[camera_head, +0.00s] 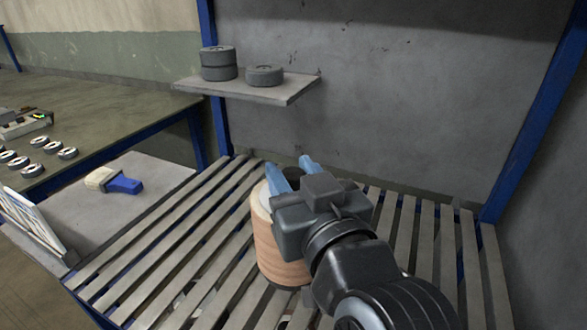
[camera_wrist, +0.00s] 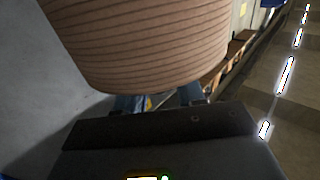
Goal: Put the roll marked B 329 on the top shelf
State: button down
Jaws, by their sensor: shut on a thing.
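A brown, ridged roll (camera_head: 277,250) with a pale top rim stands out beside and below my gripper (camera_head: 292,174) in the head view. My gripper's blue fingers are shut on it; in the wrist view the roll (camera_wrist: 155,45) fills the upper middle, with the gripper's fingertips (camera_wrist: 158,98) partly hidden behind it. No marking can be read on the roll. The roll is over the slatted rack; whether it touches the slats cannot be told. A grey shelf (camera_head: 292,91) on the back wall, above the slats, bears several dark grey discs (camera_head: 265,75).
The slatted rack (camera_head: 150,250) spreads under my arm, between blue posts (camera_head: 530,130). A dark round thing lies behind my gripper, mostly hidden. The wall shelf's right end is bare.

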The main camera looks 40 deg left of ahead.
jog(key=c, duration=0.7)
grip_release()
jog(key=shift+f, duration=0.1)
jog(key=shift+r, duration=0.25)
jog(key=b+v, duration=0.2)
jog(key=v, duration=1)
jog(key=shift+f, duration=0.15)
